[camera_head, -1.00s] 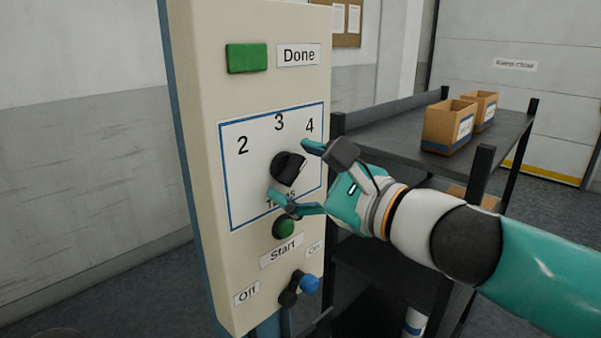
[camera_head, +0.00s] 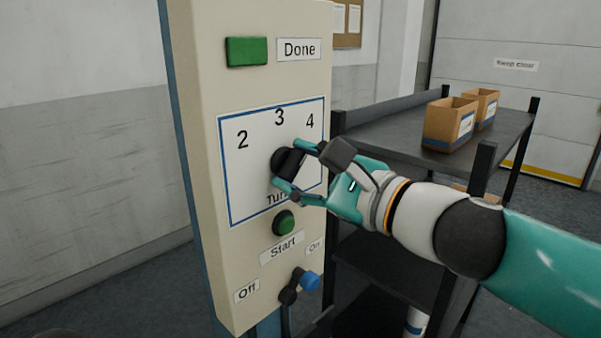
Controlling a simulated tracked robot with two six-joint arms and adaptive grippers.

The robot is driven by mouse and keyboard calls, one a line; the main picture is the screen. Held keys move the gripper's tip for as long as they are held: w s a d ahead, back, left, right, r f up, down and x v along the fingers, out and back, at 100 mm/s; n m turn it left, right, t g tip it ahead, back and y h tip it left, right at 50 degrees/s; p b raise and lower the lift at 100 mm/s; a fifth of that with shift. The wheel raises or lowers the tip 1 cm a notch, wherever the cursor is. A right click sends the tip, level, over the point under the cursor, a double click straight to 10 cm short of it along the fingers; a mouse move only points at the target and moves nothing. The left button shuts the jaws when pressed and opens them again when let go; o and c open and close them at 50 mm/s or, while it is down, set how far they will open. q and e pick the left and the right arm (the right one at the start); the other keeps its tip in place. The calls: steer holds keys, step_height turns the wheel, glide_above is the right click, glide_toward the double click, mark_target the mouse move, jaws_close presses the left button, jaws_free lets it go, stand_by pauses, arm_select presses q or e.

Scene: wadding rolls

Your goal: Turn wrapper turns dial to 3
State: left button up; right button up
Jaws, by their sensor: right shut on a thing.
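The black turns dial (camera_head: 284,160) sits on a white, blue-framed plate (camera_head: 245,185) on the cream control panel (camera_head: 200,60). The numbers 2, 3 and 4 run in an arc above the dial. My right gripper (camera_head: 291,166) comes in from the right and is shut on the dial, one finger at its upper right and one at its lower side. The fingers hide part of the dial, and I cannot tell which number its pointer faces. My left gripper is not in view.
Below the dial are a green Start button (camera_head: 284,222) and an Off/On switch with a blue knob (camera_head: 309,281). A green Done light (camera_head: 246,52) is at the top. A dark shelf (camera_head: 400,140) with cardboard boxes (camera_head: 449,124) stands behind my right arm.

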steer(key=n+b, duration=0.1)
steer(key=n, duration=0.1)
steer(key=n+b, duration=0.2)
steer(key=n, duration=0.1)
steer(key=n+b, duration=0.1)
steer(key=n, duration=0.2)
steer(key=shift+a+f+b, duration=0.1)
steer(key=shift+f+b, duration=0.2)
steer(key=shift+b, duration=0.05)
steer(key=shift+n, duration=0.4)
steer(key=o, duration=1.2)
steer(key=shift+r, duration=0.1)
steer(key=shift+c, duration=0.2)
steer(key=shift+r, duration=0.1)
